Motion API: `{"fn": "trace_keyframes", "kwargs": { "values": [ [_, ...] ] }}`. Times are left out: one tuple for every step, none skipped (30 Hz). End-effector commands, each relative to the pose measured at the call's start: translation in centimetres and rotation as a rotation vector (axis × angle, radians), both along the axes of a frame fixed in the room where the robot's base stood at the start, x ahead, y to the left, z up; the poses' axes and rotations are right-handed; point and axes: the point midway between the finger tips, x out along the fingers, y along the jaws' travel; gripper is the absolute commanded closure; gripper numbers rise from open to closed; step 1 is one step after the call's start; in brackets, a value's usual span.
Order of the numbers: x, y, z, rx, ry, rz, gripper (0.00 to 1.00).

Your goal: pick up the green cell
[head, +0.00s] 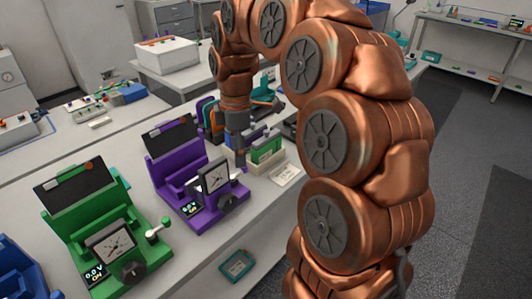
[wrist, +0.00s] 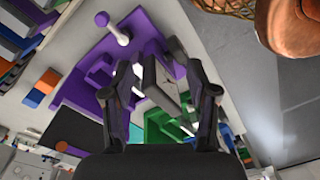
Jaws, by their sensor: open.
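A green block with a white lower part (head: 267,149) stands on the bench right of the purple cycler (head: 185,172); I cannot tell for certain that it is the green cell. My gripper (head: 240,162) points down between the purple cycler and this block, close to both. In the wrist view, my gripper (wrist: 160,84) has its two fingers spread apart with nothing clasped. A grey meter housing (wrist: 161,84) shows between the fingers, and green parts (wrist: 158,133) lie beyond it, partly hidden by the gripper.
A green cycler (head: 103,237) stands at front left, with a blue one (head: 20,270) at the picture's edge. A small label card (head: 286,175) lies near the bench's front edge. My arm hides the bench's right part. Open floor (head: 455,180) lies to the right.

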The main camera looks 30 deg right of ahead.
Motion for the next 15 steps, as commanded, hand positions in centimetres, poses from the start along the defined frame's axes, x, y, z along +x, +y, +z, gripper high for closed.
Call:
{"fn": "trace_keyframes", "kwargs": {
  "values": [
    [1.5,-1.0,-0.2,0.003,-0.008,0.042,0.42],
    [2.2,-1.7,-0.3,0.004,-0.013,0.074,0.42],
    [3.2,-2.7,-0.3,0.003,-0.019,0.118,0.42],
    [3.9,-3.4,-0.4,0.003,-0.023,0.149,0.42],
    [4.6,-4.2,-0.6,0.004,-0.026,0.182,0.42],
    [5.4,-5.3,-0.7,0.005,-0.03,0.224,0.42],
    [6.1,-6.1,-0.8,0.003,-0.035,0.253,0.42],
    [6.7,-7.0,-1.1,0.001,-0.037,0.285,0.42],
    [7.5,-8.1,-1.3,-0.002,-0.041,0.325,0.42],
    [8.1,-9.0,-1.4,-0.005,-0.046,0.352,0.42],
    [8.5,-9.8,-1.6,-0.008,-0.048,0.38,0.42],
    [9.1,-10.9,-2.0,-0.01,-0.047,0.414,0.42],
    [9.4,-11.7,-2.1,-0.013,-0.049,0.438,0.42],
    [9.7,-12.4,-2.2,-0.016,-0.052,0.46,0.42],
    [10.1,-13.2,-2.5,-0.017,-0.05,0.487,0.42]
  ]
}}
